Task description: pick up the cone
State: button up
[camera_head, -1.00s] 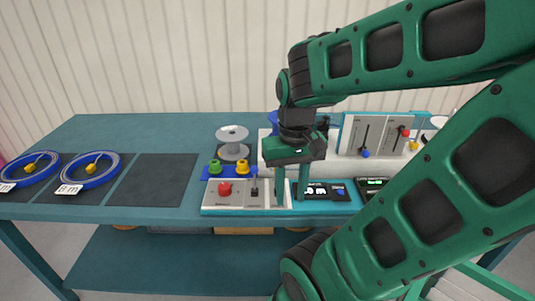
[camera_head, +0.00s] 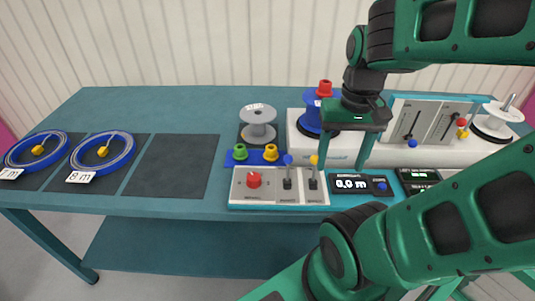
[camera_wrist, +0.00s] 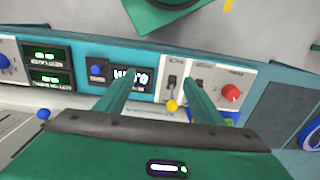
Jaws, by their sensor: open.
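A red cone (camera_head: 325,89) sits on top of the blue reel (camera_head: 311,116) at the back of the bench, just left of my gripper's wrist. A green cone (camera_head: 240,152) and a yellow cone (camera_head: 271,152) stand side by side on a blue holder (camera_head: 236,162) in front of the grey reel (camera_head: 258,124). My gripper (camera_head: 342,166) is open and empty, pointing down above the meter display, right of the cones. In the wrist view its fingers (camera_wrist: 161,84) are apart with no cone between them; I cannot make out a cone there.
A control panel (camera_head: 275,199) with a red knob and two levers stands at the front edge, beside the display (camera_head: 360,186). A white machine housing (camera_head: 300,150) and lever panel (camera_head: 430,121) stand behind. Blue cable coils (camera_head: 103,152) lie left; a dark mat (camera_head: 172,166) is empty.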

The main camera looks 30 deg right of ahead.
jog(key=w+m, duration=0.5)
jog(key=w, duration=0.7)
jog(key=m, duration=0.5)
send_over(271, 148)
notch_tip(271, 148, down, 3)
jog(key=f, duration=1)
jog(key=shift+s+a+f, duration=0.15)
jog(key=shift+s+a, duration=0.1)
jog(key=shift+s, duration=0.05)
jog(key=c, duration=1.1)
